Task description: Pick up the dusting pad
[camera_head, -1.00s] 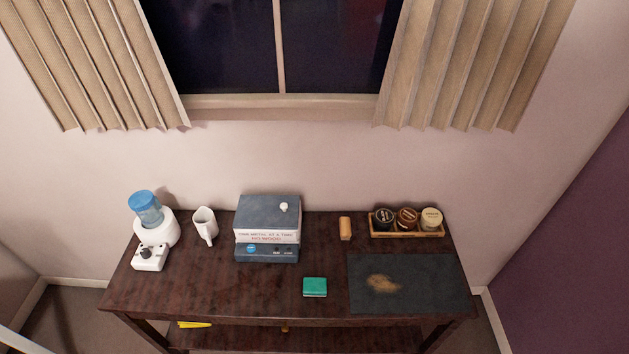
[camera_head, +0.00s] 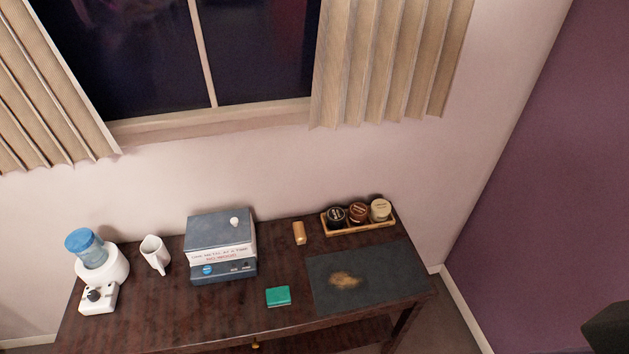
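A small teal-green block-like pad (camera_head: 278,296) lies flat near the front edge of the dark wooden table (camera_head: 150,320), left of the dark mat; it looks like the dusting pad. The dark mat (camera_head: 385,285) lies at the table's right side and bears a tan smudge (camera_head: 345,281). Neither of my grippers can be made out in the head view. Nothing touches the pad.
Books (camera_head: 220,232) are stacked behind the pad. A tan block (camera_head: 299,233) stands right of them. A wooden tray (camera_head: 361,228) holds three jars. A white mug (camera_head: 155,254) and a water dispenser (camera_head: 102,266) stand left. A dark shape (camera_head: 610,330) shows at lower right.

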